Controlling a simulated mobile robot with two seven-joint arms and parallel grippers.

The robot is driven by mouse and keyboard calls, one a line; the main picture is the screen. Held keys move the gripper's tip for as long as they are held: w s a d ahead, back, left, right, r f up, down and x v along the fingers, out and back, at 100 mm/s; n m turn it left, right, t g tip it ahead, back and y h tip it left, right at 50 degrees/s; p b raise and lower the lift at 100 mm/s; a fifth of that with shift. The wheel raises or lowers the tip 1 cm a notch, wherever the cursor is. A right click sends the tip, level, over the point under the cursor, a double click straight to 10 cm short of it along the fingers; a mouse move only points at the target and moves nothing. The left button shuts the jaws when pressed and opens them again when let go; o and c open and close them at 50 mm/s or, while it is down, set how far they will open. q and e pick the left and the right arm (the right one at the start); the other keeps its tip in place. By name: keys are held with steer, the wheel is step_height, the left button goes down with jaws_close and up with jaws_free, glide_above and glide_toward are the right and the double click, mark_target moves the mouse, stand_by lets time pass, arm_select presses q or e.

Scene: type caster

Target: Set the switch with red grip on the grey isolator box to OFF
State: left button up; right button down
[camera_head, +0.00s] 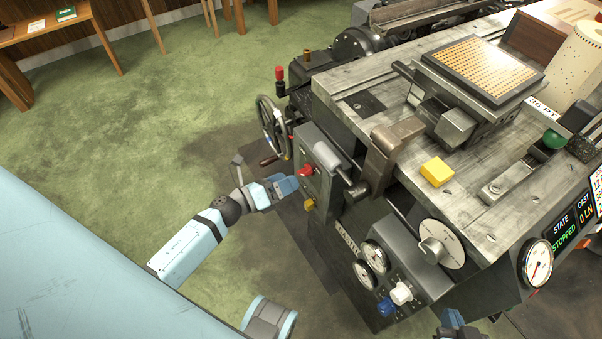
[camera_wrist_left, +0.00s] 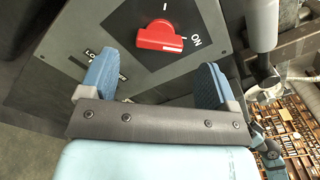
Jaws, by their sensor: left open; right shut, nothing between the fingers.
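The red grip (camera_head: 305,171) is on the front of the grey isolator box (camera_head: 318,192) at the machine's left end. In the left wrist view the red grip (camera_wrist_left: 160,36) lies roughly crosswise on a dark plate, its right end by the mark and word ON. My left gripper (camera_head: 291,185) is open in front of the box. In its wrist view its blue fingers (camera_wrist_left: 155,75) stand apart below the grip, one on each side, with nothing between them. My right gripper (camera_head: 451,318) shows partly at the bottom edge, shut and empty.
A label at the wrist view's left is partly hidden by a finger. Green floor is clear at left.

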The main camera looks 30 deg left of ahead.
mark_target(300, 174)
arm_select(q)
steer(key=x, duration=0.5)
steer(key=c, duration=0.9)
